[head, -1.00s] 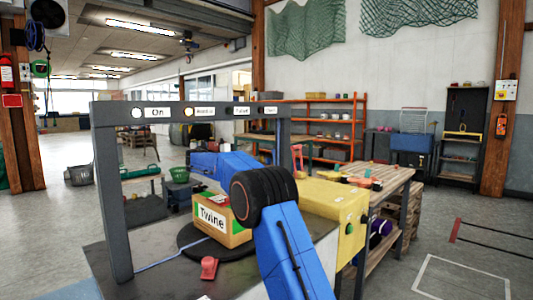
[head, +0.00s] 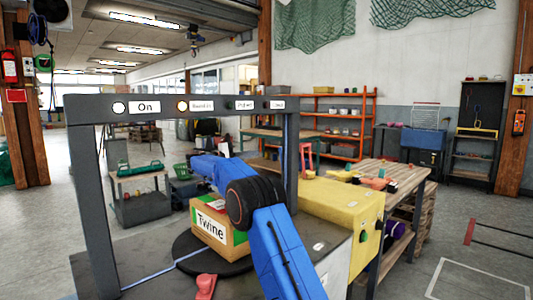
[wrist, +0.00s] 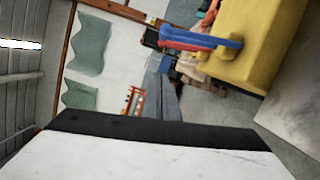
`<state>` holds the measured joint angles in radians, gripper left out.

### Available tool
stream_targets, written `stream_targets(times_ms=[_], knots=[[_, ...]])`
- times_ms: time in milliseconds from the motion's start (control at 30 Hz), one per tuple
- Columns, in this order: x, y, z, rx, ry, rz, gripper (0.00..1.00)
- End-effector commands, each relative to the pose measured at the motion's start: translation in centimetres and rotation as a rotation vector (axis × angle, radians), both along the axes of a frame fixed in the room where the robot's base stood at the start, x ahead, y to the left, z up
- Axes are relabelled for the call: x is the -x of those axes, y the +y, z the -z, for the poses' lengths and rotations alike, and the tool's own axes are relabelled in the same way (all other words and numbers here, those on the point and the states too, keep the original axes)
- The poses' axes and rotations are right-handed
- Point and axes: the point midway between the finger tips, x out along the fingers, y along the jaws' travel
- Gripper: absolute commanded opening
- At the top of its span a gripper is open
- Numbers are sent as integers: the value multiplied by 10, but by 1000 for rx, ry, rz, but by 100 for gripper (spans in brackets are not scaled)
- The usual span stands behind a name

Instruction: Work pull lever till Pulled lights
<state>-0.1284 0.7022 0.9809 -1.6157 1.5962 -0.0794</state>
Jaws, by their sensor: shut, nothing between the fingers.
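A dark grey frame (head: 84,200) stands over the strapping bench in the head view. A red upright handle (head: 307,160) rises at the yellow unit (head: 345,207); in the wrist view a red and blue bar (wrist: 200,40) stands out from the yellow unit. A small red piece (head: 206,285) is at the bench front. My gripper is hidden behind my blue arm.
A "Twine" box (head: 217,225) sits on a black round plate (head: 187,260), with a pale blue strap (head: 150,277) beside it. A wooden bench (head: 400,180) stands right. A large white surface with a black edge (wrist: 150,155) fills the lower wrist view, very near.

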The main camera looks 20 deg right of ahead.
Motion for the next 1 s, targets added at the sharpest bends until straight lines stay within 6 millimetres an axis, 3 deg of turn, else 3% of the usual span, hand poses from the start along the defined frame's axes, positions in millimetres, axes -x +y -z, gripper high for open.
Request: stream_targets(times_ms=[633,1000], knots=[[-10,-99,-4,1,0,3,0],[22,-106,-12,0,0,0,0]])
